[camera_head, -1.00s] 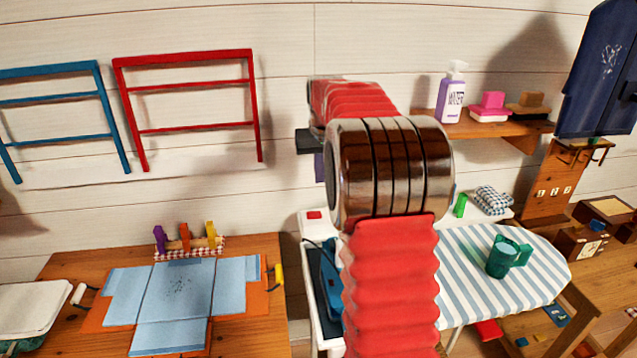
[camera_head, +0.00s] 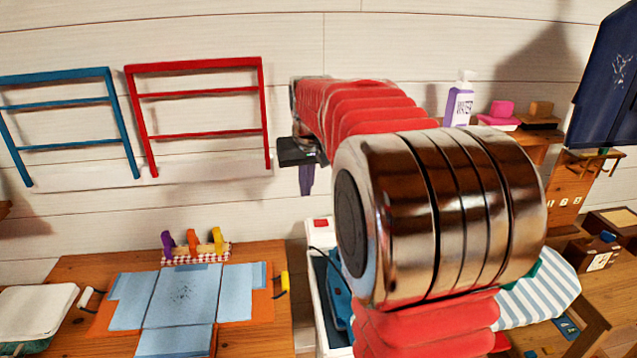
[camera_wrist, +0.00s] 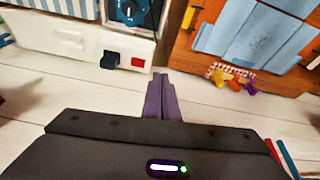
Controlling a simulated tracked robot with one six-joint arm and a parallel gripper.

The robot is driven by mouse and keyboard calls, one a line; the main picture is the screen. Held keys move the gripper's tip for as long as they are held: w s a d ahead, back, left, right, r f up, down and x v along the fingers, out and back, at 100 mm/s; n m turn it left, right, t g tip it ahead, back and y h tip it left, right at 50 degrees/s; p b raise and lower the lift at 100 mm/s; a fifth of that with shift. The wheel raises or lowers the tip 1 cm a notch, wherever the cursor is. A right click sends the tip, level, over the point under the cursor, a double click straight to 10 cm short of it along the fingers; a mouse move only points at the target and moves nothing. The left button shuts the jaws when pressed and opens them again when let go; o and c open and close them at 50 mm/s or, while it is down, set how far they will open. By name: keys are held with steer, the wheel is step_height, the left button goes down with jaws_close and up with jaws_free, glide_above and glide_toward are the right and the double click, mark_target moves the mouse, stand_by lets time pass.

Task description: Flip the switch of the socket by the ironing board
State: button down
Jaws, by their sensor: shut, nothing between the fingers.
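The white socket (camera_head: 312,236) is at the wall end of the ironing board, with a red switch (camera_head: 320,223). In the wrist view the socket (camera_wrist: 128,49) is upside down, with a dark plug (camera_wrist: 109,60) beside the red switch (camera_wrist: 138,62). My gripper (camera_head: 306,190) has purple fingers, shut and empty, pointing down above the socket in the head view. In the wrist view my gripper (camera_wrist: 159,77) has its tips just below and right of the switch, apart from it in the picture. The striped ironing board (camera_head: 540,295) is mostly hidden behind my arm.
A blue iron (camera_head: 338,300) stands by the socket, with a cord. A shelf (camera_head: 530,135) with a bottle (camera_head: 458,105) is at right.

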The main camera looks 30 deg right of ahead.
steer(key=s+a+r+n+t, duration=0.1)
steer(key=s+a+r+n, duration=0.1)
steer(key=s+a, duration=1.1)
steer(key=s+a+f+n, duration=0.1)
steer(key=s+a+f, duration=0.2)
steer(key=s, duration=0.3)
steer(key=s+a+f+n+t+y, duration=0.1)
steer(key=s+a+f, duration=0.2)
steer(key=s+a, duration=0.3)
steer(key=shift+s+f, duration=0.25)
steer(key=shift+s, duration=0.2)
